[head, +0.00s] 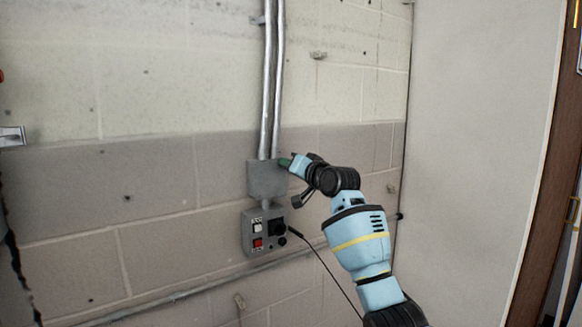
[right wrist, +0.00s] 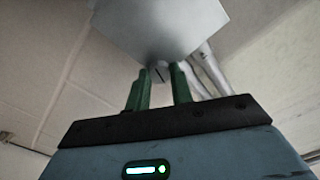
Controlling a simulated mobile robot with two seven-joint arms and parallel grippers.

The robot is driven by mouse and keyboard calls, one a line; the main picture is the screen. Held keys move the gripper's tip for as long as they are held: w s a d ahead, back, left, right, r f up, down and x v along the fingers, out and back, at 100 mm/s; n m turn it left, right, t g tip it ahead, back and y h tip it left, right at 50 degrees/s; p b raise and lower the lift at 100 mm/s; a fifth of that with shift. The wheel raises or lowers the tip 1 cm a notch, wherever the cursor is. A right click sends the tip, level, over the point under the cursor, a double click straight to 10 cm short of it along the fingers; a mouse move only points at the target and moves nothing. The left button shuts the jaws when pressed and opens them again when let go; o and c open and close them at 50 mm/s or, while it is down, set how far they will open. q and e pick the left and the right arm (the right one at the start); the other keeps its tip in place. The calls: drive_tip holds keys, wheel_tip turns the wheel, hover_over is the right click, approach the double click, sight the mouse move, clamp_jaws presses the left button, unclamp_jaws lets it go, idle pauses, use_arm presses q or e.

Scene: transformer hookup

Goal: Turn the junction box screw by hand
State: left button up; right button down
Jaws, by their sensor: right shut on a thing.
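The grey junction box (head: 267,179) is fixed to the wall at the lower end of two metal conduits. My right gripper (head: 284,162) reaches it from the right, with its green fingertips at the box's upper right edge. In the right wrist view the box (right wrist: 160,28) is above the two green fingers, which stand a little apart. A dark slotted screw (right wrist: 159,74) shows between the fingertips at the box's face, and the gripper is shut on it. In the head view the screw is hidden or too small to see. My left gripper is out of view.
A grey control box (head: 264,246) with a white and a red switch and a black knob is just below. A thin black cable (head: 322,262) runs from it to the lower right. A horizontal conduit (head: 185,294) crosses the wall low down. A pale panel (head: 475,150) stands at right.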

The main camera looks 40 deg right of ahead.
drive_tip(key=shift+n, duration=0.6)
drive_tip(key=c, duration=1.2)
unclamp_jaws()
drive_tip(key=s, duration=0.7)
drive_tip(key=shift+s+a, duration=0.4)
